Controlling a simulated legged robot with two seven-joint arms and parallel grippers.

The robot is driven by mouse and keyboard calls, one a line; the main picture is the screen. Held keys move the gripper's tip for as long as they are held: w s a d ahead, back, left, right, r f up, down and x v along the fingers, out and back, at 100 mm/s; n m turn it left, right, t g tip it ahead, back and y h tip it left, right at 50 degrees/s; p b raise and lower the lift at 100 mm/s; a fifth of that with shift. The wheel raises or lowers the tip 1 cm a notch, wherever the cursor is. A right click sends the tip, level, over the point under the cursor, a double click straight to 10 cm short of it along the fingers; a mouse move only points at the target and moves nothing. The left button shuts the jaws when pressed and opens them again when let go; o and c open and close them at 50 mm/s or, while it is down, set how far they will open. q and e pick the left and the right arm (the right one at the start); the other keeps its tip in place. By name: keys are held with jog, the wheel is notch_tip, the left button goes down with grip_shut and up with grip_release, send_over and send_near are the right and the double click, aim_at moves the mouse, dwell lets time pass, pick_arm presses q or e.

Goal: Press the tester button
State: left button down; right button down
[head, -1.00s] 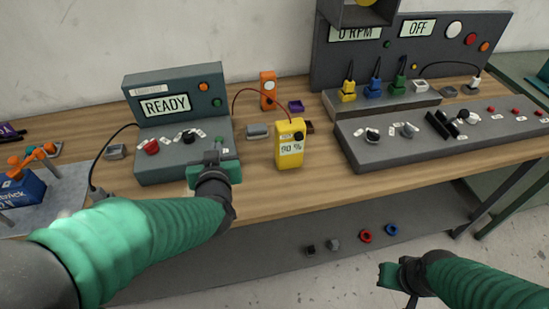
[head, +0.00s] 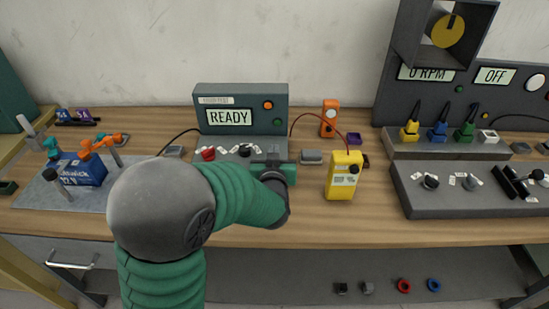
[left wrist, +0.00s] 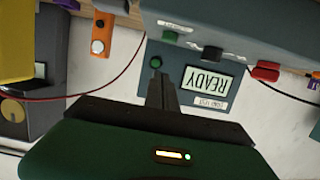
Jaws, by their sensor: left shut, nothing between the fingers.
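The tester is a grey-green console (head: 240,98) with a lit READY screen, standing on the wooden bench; it also shows upside down in the left wrist view (left wrist: 235,45). Its deck carries a red knob (head: 208,153), a black knob (head: 245,151) and a green button (left wrist: 170,37). In the head view my left gripper (head: 274,168) hides that button. My left gripper's fingers (left wrist: 160,78) are shut and empty, at the right end of the deck. In the left wrist view their tips appear just short of the button; I cannot tell the gap. My right gripper is out of view.
A small grey block (head: 312,157) lies between. A blue battery (head: 84,170) is at the left, a grey control panel (head: 460,190) at the right.

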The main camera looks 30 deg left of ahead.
pick_arm(q)
jog(key=shift+x, duration=1.15)
jog(key=f+b, duration=0.1)
jog(key=f, duration=0.2)
jog(key=shift+a, duration=0.2)
jog(key=shift+d+f, duration=0.1)
jog(key=shift+f, duration=0.4)
jog(key=shift+s+d, duration=0.1)
